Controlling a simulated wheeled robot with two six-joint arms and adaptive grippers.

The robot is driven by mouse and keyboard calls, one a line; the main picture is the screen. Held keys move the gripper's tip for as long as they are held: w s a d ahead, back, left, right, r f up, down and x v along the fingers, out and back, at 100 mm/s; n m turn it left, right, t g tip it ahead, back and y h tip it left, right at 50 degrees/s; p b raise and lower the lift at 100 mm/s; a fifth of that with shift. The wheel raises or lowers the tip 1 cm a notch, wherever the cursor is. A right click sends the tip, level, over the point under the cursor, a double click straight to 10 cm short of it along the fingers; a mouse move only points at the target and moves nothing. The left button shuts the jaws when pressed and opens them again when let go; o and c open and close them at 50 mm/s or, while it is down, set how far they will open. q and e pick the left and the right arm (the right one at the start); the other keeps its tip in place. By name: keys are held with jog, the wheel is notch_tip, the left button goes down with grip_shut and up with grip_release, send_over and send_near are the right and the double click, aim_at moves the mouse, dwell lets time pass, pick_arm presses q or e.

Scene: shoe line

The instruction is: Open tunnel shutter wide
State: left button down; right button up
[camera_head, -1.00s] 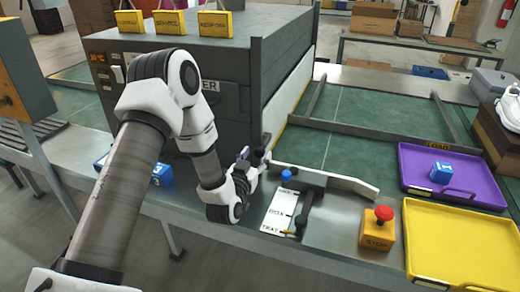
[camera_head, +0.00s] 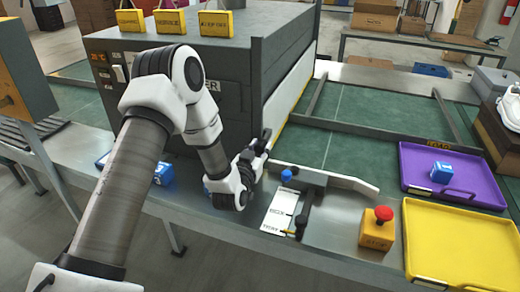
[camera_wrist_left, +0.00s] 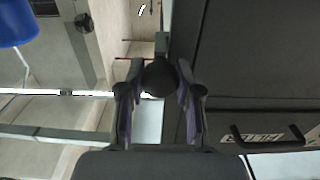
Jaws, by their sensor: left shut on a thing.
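The tunnel is a large dark grey box (camera_head: 165,85) at the left back. Its right side has a long pale panel with a yellow lower edge (camera_head: 292,92), which looks like the shutter. My left gripper (camera_head: 262,146) is at the near end of this panel, by the box's front right corner. In the left wrist view, the fingers of the left gripper (camera_wrist_left: 160,95) are closed around a dark round knob (camera_wrist_left: 158,77). How far the shutter is open is hard to tell. My right gripper is not in view.
A lever with a blue knob (camera_head: 287,175) stands beside a white labelled plate (camera_head: 279,212). A yellow box with a red button (camera_head: 377,230), a purple tray (camera_head: 420,185) and a yellow tray (camera_head: 462,245) are at the right. Blue cubes stand on the bench and purple tray.

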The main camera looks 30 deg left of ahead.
pick_arm(q)
notch_tip(320, 180, up, 18)
jog(key=p, duration=1)
jog(key=shift+f, duration=0.15)
jog(key=c, duration=0.8)
grip_release()
jog(key=v, duration=0.7)
jog(key=shift+s, duration=0.25)
